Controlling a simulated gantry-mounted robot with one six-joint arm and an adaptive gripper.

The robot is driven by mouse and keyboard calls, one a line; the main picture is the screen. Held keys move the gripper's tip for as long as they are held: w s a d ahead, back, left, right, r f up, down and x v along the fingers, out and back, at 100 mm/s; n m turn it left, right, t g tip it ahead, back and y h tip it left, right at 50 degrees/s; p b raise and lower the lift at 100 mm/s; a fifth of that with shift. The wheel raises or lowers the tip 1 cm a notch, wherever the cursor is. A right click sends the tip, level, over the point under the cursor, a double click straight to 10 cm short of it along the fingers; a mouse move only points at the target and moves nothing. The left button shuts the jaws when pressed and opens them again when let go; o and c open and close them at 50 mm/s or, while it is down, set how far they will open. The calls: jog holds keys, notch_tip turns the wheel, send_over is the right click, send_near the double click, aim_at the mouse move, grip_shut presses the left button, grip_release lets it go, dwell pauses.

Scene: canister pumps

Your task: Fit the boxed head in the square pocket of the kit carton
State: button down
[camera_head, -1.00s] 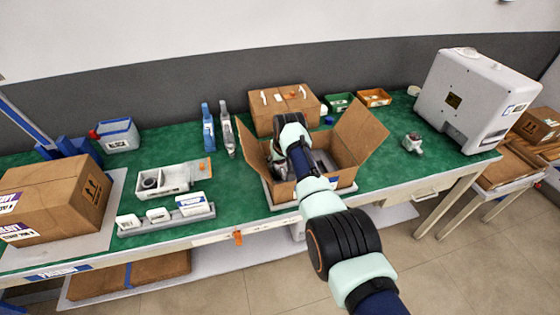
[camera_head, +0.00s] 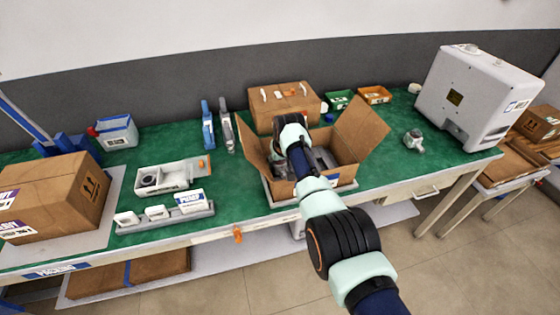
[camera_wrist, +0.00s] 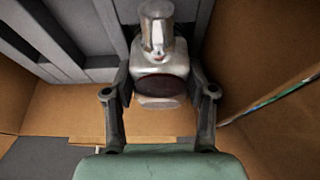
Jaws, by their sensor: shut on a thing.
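The open kit carton (camera_head: 283,189) stands on the bench with its brown flaps raised. My arm reaches down into it and hides my gripper in the head view. In the wrist view my gripper (camera_wrist: 160,88) is shut on a silver head (camera_wrist: 158,68), with a finger on each side of it. The head has a shiny cylinder and a dark oval face. No box shows around it. It is between the carton walls, beside a grey slotted insert (camera_wrist: 60,38). I cannot tell whether it touches the floor of a pocket; the square pocket is not clearly visible.
A closed brown box (camera_head: 262,108) stands behind the carton. A white machine (camera_head: 468,95) and a small silver part (camera_head: 413,140) are to the right. A white tray (camera_head: 180,178) and grey rack (camera_head: 170,217) are to the left. Green bench surface is clear between them.

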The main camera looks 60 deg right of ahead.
jog(key=c, duration=0.6)
grip_release()
jog(key=o, duration=0.3)
jog(key=shift+s+d, duration=0.1)
jog(key=shift+d, duration=0.05)
jog(key=shift+c, duration=0.3)
jog(key=o, duration=0.3)
